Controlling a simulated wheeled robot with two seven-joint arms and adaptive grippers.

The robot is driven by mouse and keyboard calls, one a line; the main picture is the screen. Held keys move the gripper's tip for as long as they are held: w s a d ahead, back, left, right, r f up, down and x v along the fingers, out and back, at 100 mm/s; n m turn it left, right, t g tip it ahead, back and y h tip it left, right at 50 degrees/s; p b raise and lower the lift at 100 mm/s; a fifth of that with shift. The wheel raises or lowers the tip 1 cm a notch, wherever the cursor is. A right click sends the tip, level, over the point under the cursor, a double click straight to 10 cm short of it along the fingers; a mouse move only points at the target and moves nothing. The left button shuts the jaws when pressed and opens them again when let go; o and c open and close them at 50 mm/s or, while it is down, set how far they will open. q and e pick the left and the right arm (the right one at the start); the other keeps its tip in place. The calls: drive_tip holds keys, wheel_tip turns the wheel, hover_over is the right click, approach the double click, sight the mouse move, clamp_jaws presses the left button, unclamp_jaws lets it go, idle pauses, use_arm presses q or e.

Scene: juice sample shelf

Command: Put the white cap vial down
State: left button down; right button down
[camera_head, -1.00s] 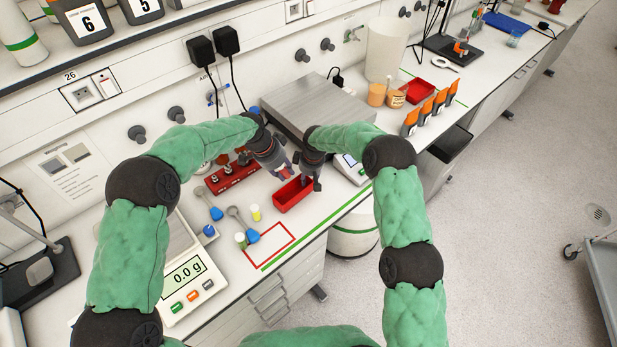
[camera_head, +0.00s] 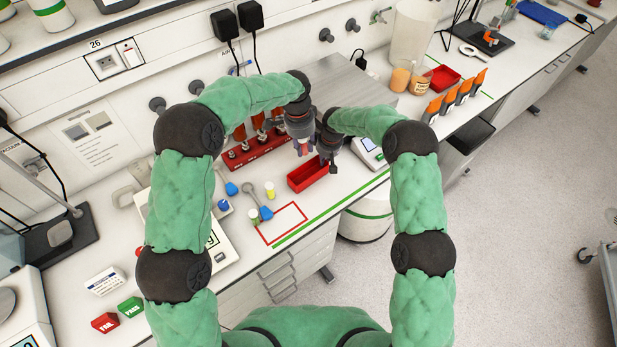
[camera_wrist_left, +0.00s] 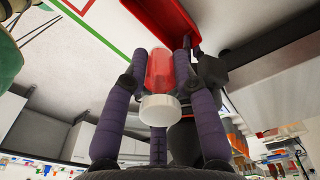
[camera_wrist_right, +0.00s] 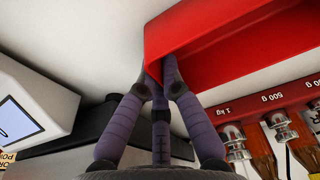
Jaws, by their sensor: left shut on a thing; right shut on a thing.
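My left gripper (camera_head: 304,150) is shut on a vial with red contents (camera_wrist_left: 160,70) and a white cap (camera_wrist_left: 160,107). In the left wrist view the cap points toward the camera. The vial is held in the air behind the red tray (camera_head: 301,182), between it and the weight rack. My right gripper (camera_head: 332,168) is shut on the wall of the red tray at its right end; the tray wall also shows in the right wrist view (camera_wrist_right: 205,25). A red outlined rectangle (camera_head: 305,214) lies on the bench in front of the tray.
A red weight rack (camera_head: 245,163) stands behind the tray. A scale (camera_head: 225,250) is at left. A grey metal box (camera_head: 345,85) stands behind the grippers.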

use_arm(q)
drive_tip(key=shift+r+y, duration=0.2)
drive_tip(key=shift+y, duration=0.2)
wheel_tip(320, 180, down, 10)
drive_tip(key=shift+r, duration=0.1)
idle(0.4)
